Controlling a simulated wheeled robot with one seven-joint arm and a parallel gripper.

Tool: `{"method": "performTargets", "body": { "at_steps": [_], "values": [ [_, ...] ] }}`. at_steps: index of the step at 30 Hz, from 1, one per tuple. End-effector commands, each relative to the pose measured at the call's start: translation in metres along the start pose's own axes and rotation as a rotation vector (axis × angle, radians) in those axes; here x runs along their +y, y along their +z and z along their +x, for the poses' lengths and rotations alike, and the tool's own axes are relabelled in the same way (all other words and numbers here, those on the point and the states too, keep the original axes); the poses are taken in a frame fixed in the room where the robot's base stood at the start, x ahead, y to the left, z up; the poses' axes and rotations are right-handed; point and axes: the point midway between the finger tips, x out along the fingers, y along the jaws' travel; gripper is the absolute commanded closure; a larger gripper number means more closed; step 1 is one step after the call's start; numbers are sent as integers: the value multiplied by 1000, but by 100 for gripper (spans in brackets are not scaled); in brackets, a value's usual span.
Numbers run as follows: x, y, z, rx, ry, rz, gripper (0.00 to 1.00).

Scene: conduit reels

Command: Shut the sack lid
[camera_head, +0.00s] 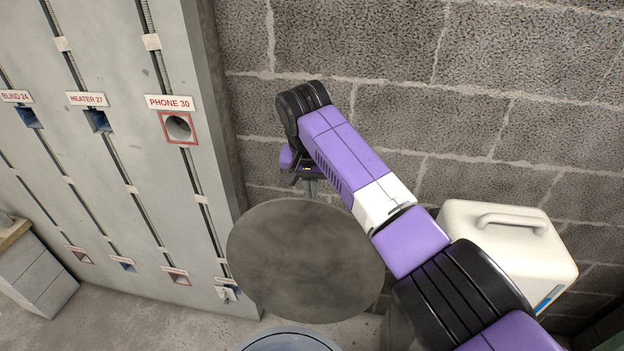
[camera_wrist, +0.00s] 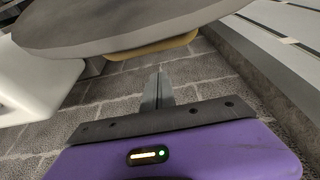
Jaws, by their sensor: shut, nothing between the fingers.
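The round dark grey lid (camera_head: 305,262) stands raised and tilted, above a blue-grey round rim (camera_head: 287,341) at the bottom of the head view. Only part of that rim shows, and the sack itself is not clearly seen. My gripper (camera_head: 311,190) is at the wall side of the lid, near its upper edge, with its fingertips partly hidden. In the wrist view the lid (camera_wrist: 110,28) crosses the top, with a tan piece (camera_wrist: 152,48) against it. There my gripper (camera_wrist: 160,76) is shut and empty, apart from the lid in the picture.
A block wall (camera_head: 350,50) stands close behind my gripper. A grey panel with labelled ports (camera_head: 178,127) stands at the left. A white case with a handle (camera_head: 505,250) is on the right, close to my arm. Bare floor (camera_head: 160,325) shows at lower left.

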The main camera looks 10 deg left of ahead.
Motion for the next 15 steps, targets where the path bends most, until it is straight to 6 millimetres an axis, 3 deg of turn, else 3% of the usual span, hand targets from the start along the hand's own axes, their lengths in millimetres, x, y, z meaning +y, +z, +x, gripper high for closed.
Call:
{"method": "performTargets", "body": {
  "at_steps": [15],
  "values": [
    [1,29,-10,-1,0,0,100]
  ]
}}
